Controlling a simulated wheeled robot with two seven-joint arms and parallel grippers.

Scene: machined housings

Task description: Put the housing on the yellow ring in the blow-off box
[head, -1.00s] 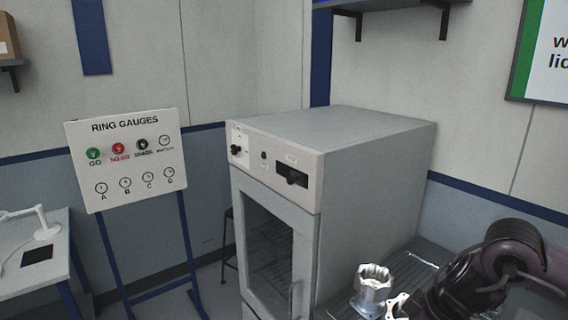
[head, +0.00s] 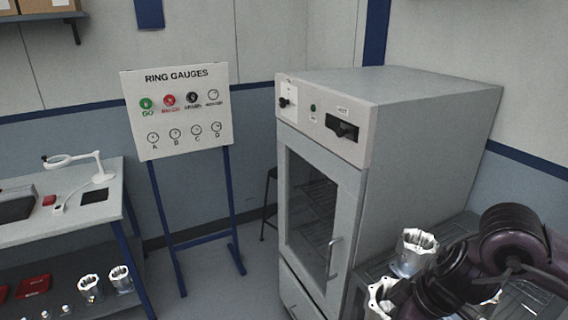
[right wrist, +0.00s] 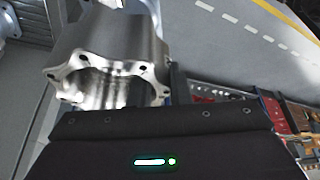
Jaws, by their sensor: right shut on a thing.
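My right gripper (right wrist: 172,85) is shut on a silver machined housing (right wrist: 110,50), which fills the upper left of the right wrist view with its scalloped, bolted flange facing the camera. In the head view a part of a housing (head: 379,299) shows at the end of my right arm at the bottom, mostly hidden by the arm. Another housing (head: 412,254) stands upright on the metal rack surface beside the grey cabinet. No yellow ring and no box marked as the blow-off box can be made out. My left gripper is not in view.
A grey cabinet (head: 385,160) with a glass door stands right of centre. A ring gauge board (head: 182,110) stands on blue legs. At left is a bench (head: 100,212) with a ring lamp; its lower shelf holds two housings (head: 106,283) and red trays (head: 34,285).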

